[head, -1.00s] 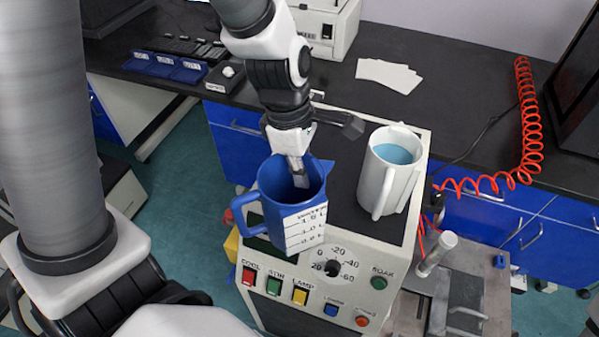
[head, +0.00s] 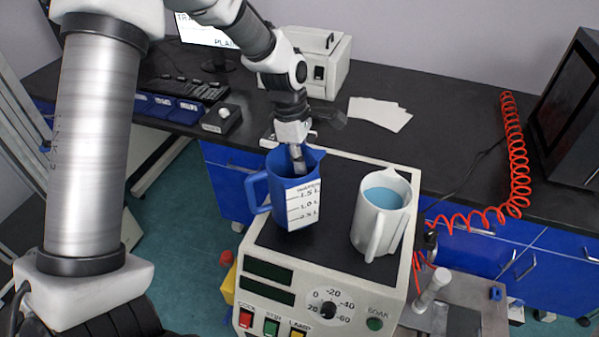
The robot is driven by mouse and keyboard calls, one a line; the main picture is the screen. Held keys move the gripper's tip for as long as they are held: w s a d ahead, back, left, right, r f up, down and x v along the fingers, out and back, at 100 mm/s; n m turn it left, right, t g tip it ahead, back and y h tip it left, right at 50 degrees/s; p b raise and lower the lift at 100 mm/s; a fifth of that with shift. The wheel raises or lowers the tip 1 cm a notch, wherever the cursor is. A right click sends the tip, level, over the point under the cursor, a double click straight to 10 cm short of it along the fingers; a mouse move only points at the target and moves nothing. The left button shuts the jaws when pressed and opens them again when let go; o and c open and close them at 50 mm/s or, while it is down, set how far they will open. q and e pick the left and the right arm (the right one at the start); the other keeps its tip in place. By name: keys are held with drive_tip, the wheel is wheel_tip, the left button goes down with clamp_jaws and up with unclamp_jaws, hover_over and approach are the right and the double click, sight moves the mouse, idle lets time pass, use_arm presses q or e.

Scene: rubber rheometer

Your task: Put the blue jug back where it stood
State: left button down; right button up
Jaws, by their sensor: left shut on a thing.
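The blue jug (head: 268,205), with a white measuring scale on its side, is upright over the left part of the black top of the control box (head: 307,250). I cannot tell whether its base touches that top. My left gripper (head: 298,165) reaches down at the jug's far rim and is shut on it; the fingertips are partly hidden inside the jug. A white jug (head: 383,215) holding light blue liquid stands to the right on the same top, apart from the blue jug. My right gripper is not in view.
Behind are a black bench (head: 440,130) with white papers (head: 378,113), a white device (head: 318,65) and a keyboard (head: 185,88). A red coiled hose (head: 517,150) hangs at the right. Bare black top lies in front of both jugs.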

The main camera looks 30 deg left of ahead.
use_arm(q)
wheel_tip(320, 180, down, 2)
drive_tip(key=shift+w+a+f+p, duration=0.1)
drive_tip(key=shift+f+p, duration=0.15)
drive_tip(key=shift+p, duration=0.25)
drive_tip(key=shift+f, duration=0.5)
drive_tip(key=c, duration=1.3)
unclamp_jaws()
wheel_tip(320, 180, up, 12)
drive_tip(key=a+b, duration=0.1)
drive_tip(key=a, duration=0.1)
